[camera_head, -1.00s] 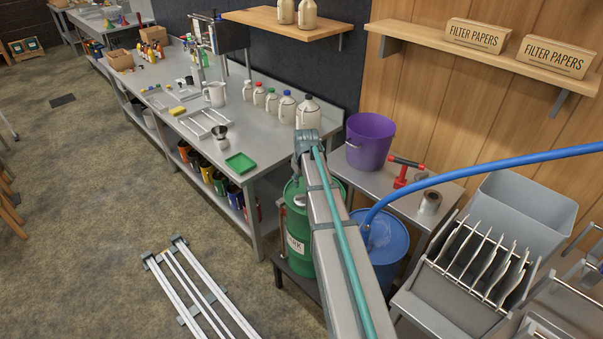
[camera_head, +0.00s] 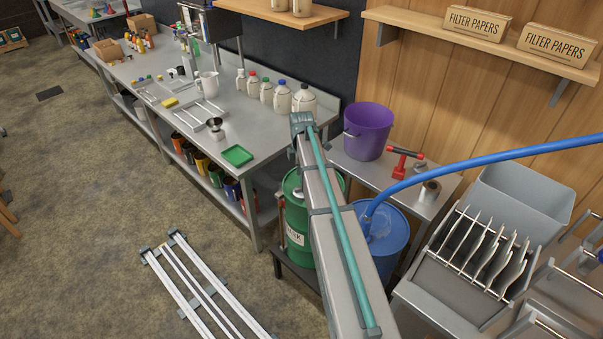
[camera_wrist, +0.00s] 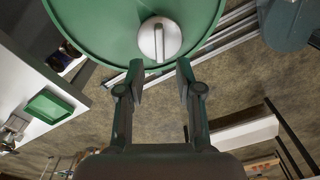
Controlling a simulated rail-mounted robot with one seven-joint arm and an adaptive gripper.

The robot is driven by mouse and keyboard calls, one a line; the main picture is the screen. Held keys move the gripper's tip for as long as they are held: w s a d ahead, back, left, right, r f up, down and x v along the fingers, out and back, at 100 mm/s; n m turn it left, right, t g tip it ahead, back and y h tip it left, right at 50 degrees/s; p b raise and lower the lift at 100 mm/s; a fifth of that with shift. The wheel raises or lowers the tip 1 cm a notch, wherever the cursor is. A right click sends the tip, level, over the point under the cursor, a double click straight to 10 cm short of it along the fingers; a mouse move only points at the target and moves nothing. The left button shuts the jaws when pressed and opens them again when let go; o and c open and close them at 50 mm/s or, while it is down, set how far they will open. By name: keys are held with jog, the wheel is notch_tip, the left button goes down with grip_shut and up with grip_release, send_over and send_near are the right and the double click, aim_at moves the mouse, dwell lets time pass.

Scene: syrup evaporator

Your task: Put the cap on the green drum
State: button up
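The green drum (camera_head: 296,212) stands upright on a low dark stand in the head view, partly hidden behind my arm. Its green lid (camera_wrist: 95,25) fills the top of the wrist view. A round pale cap (camera_wrist: 148,38) with a raised bar across it lies over the lid near the rim. I cannot tell if it is seated in an opening. My gripper (camera_wrist: 160,66) is open, its two fingertips apart just short of the cap, with nothing between them. The gripper is hidden in the head view.
A blue drum (camera_head: 385,250) with a blue hose (camera_head: 480,163) stands right of the green drum. A steel bench (camera_head: 230,122) with jugs and a green tray (camera_head: 237,156) is on the left. White rails (camera_head: 190,285) lie on the floor. A purple bucket (camera_head: 367,132) stands behind.

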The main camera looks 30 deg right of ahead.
aim_at(301, 188)
notch_tip(301, 188, down, 7)
jog(key=b, duration=0.3)
jog(key=shift+s+f+b, duration=0.1)
jog(key=shift+f+b, duration=0.3)
jog(key=shift+f, duration=0.4)
jog(key=o, duration=0.4)
jog(key=shift+r, duration=0.1)
grip_shut()
jog(key=shift+s, duration=0.1)
jog(key=m, duration=0.3)
jog(key=m+p, duration=0.1)
jog(key=m, duration=0.1)
jog(key=shift+f+m, duration=0.2)
jog(key=shift+m, duration=0.2)
